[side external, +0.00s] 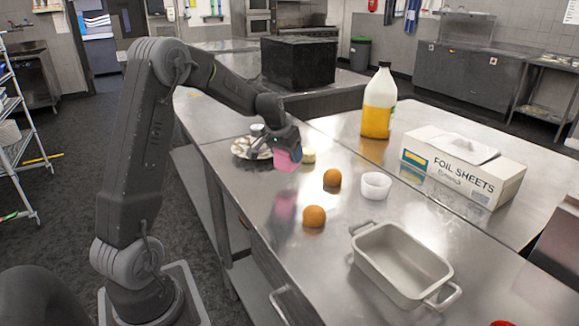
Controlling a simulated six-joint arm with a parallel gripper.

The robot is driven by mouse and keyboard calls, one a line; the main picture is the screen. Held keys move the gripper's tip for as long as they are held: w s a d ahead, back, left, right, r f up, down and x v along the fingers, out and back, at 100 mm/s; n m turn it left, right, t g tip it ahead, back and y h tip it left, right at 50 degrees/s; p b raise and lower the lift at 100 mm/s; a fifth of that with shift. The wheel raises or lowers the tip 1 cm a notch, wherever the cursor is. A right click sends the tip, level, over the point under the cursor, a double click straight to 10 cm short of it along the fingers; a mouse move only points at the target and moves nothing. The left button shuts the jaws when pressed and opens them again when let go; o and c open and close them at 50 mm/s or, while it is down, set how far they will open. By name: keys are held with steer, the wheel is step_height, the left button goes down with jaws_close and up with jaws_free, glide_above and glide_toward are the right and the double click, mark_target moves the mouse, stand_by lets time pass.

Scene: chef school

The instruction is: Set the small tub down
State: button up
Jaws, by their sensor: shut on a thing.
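My gripper (286,143) is shut on a small pink tub (287,160) and holds it above the steel counter (240,185). The tub's pink reflection shows on the counter below it, apart from it. The gripper fingers hide the tub's upper part. A small white round cup (376,186) stands on the counter to the right of the gripper.
Two orange fruits (332,178) (314,217) lie close to the cup. A pale round item (308,156) and a plate (238,152) are near the gripper. A metal pan (402,264), foil box (462,168) and yellow-filled bottle (379,103) stand to the right.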

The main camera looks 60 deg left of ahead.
mark_target(290, 166)
steer(key=shift+w+d+f, duration=0.2)
steer(key=shift+w, duration=0.1)
steer(key=shift+f, duration=2)
steer(key=shift+f, duration=0.2)
steer(key=o, duration=1)
steer(key=shift+o, duration=0.2)
